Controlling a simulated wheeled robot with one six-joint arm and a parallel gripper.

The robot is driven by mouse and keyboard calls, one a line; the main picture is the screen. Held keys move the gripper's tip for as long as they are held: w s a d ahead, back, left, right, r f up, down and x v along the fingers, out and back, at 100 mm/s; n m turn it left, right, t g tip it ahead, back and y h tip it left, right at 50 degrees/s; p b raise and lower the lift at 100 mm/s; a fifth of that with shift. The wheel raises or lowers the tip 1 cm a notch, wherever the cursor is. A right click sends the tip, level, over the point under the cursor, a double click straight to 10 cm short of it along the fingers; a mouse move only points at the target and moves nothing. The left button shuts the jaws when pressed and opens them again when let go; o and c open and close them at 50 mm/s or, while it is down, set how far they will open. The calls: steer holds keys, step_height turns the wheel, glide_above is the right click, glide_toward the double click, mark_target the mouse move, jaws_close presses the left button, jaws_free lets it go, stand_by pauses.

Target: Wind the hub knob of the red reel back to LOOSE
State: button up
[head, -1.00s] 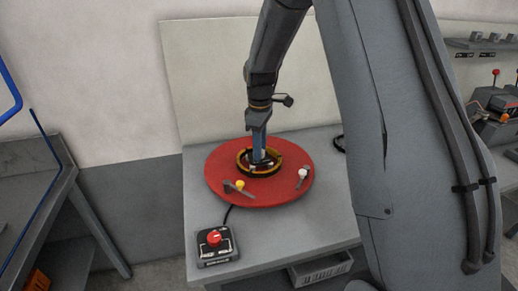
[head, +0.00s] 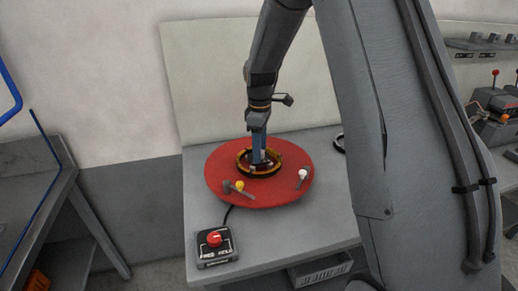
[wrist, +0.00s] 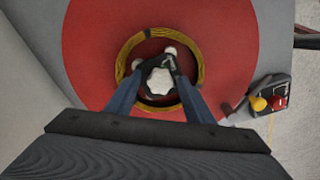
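The red reel (head: 222,160) lies flat on a grey bench, with a yellow-brown wire coil (head: 243,172) around its middle. The coil also shows in the wrist view (wrist: 201,72). The white lobed hub knob (wrist: 160,82) sits inside the coil. My gripper (wrist: 161,68) points down into the coil, with one finger on each side of the knob. Its dark tips lie against the knob with no clear gap, so it looks shut on it. In the head view my gripper (head: 260,160) hides the knob. No LOOSE marking is readable.
A yellow-tipped lever (head: 239,186) and a white-tipped lever (head: 302,174) stand on or over the reel's front part. A control box with a red knob (head: 214,240) sits at the bench's front left. A dark ring (head: 339,143) lies right of the reel.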

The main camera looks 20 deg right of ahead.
steer(key=shift+r, duration=0.1)
step_height(320, 180, up, 8)
steer(key=shift+f+b, duration=0.15)
steer(key=shift+b, duration=1.05)
